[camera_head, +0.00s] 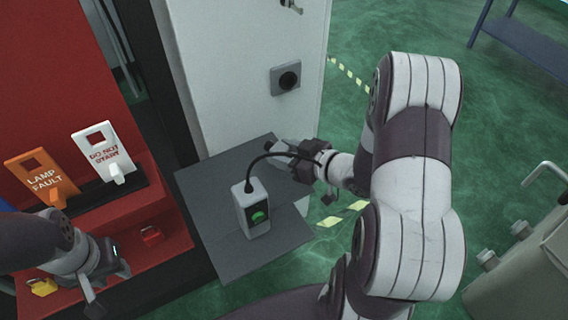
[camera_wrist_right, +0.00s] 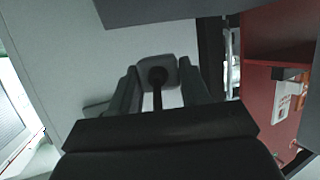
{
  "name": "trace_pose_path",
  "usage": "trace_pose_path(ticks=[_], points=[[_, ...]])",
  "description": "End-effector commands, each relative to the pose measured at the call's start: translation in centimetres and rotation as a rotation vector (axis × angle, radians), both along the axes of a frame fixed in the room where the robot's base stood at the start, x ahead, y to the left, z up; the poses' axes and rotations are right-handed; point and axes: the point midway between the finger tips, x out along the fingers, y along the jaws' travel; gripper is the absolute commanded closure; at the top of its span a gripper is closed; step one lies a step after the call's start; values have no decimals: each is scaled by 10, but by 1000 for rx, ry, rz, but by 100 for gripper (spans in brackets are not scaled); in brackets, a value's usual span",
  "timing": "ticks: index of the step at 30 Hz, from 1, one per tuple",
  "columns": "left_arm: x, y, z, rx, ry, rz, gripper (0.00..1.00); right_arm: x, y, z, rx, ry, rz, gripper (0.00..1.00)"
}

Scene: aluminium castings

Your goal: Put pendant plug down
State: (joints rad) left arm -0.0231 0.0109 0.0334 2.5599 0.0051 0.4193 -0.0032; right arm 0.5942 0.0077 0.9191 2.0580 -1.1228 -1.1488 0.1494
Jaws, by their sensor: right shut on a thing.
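The pendant plug (camera_wrist_right: 157,72) is a grey block with a dark round cable entry, held between the fingers of my right gripper (camera_wrist_right: 160,88). In the head view my right gripper (camera_head: 298,158) is beside the grey shelf, near the white cabinet. Fingers and arm partly hide the plug there. A black cable (camera_head: 270,156) arcs from the gripper to the pendant (camera_head: 254,214), a pale upright box with a green button, standing on the grey shelf (camera_head: 222,256). My left gripper (camera_head: 97,290) is at lower left, by the red stand; its finger gap is unclear.
The red stand holds an orange tag (camera_head: 41,175), a white tag (camera_head: 104,152), a red padlock (camera_head: 151,235) and a yellow padlock (camera_head: 42,287). The shelf's left part is clear.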

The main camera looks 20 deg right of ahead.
Motion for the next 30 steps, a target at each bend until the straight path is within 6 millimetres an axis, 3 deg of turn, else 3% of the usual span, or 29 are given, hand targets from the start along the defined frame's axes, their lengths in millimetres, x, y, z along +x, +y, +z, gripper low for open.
trace_pose_path(ticks=[7, 28, 29, 30], points=[[0, 0, -8, 0, 0, 0, 61, 0, 0, -39, 2, 2, -1, 95], [0, 0, -15, 0, 0, 0, 61, 0, 0, -51, 0, -1, -1, 95], [0, 0, -15, 0, 0, 0, 61, 0, 0, -51, 0, -1, -1, 51], [0, 0, -15, 0, 0, 0, 61, 0, 0, -51, 0, -1, -1, 38]])
